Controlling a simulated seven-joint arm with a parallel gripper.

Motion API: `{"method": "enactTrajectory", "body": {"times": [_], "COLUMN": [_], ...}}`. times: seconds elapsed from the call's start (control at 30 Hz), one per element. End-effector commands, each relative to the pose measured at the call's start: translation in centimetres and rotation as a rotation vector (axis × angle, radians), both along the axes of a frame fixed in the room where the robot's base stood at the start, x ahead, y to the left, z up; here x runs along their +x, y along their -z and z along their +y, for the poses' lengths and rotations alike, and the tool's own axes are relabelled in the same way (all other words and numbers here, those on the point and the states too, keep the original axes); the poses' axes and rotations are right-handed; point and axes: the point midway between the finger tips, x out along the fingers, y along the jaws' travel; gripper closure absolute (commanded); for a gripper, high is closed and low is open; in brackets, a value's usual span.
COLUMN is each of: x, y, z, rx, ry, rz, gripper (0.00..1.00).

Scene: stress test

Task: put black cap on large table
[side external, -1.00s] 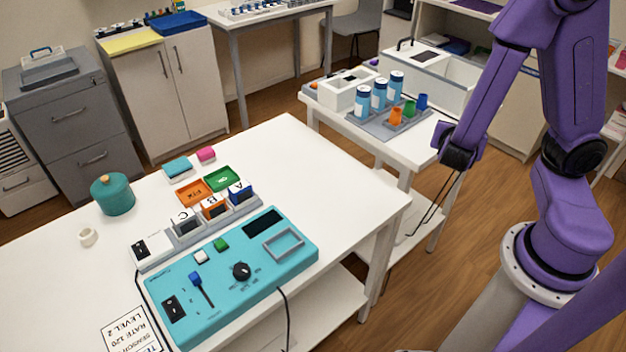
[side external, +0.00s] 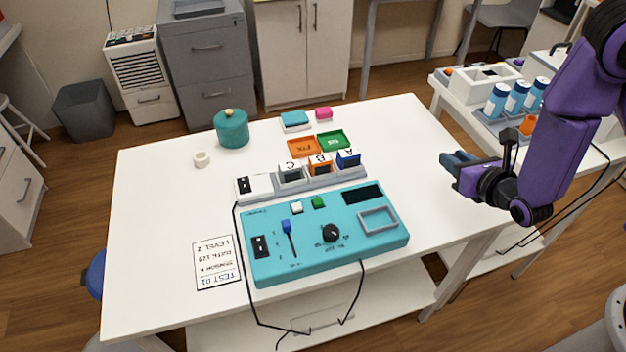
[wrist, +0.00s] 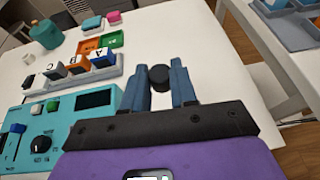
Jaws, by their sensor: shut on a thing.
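My gripper (side external: 452,165) is above the right side of the large white table (side external: 150,215) in the side view. In the wrist view my gripper (wrist: 162,68) has its two blue fingers on either side of a small round black cap (wrist: 159,79), shut on it. The bare white top of the large table (wrist: 215,60) shows beyond the cap. The cap cannot be made out in the side view. How high the cap is above the table is hard to tell.
A teal control panel (side external: 285,255) and a rack of lettered blocks (side external: 320,167) stand on the table left of my gripper. Coloured trays (side external: 333,140) and a teal pot (side external: 232,128) are farther back. A smaller table with blue bottles (side external: 516,97) is to the right. The table's right side is clear.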

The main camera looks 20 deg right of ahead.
Motion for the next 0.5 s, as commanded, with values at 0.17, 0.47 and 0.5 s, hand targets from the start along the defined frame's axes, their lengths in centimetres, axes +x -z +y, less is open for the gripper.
{"method": "enactTrajectory", "body": {"times": [0.17, 0.47, 0.5], "x": [-0.1, 0.9, 1.2], "y": [0.8, 1.3, 1.4], "z": [1.6, 2.0, 2.1], "rx": [0.0, 0.0, -0.001], "ry": [-0.065, -0.069, -0.07], "rz": [-0.001, -0.001, -0.001], "gripper": [1.0, 1.0, 1.0]}}
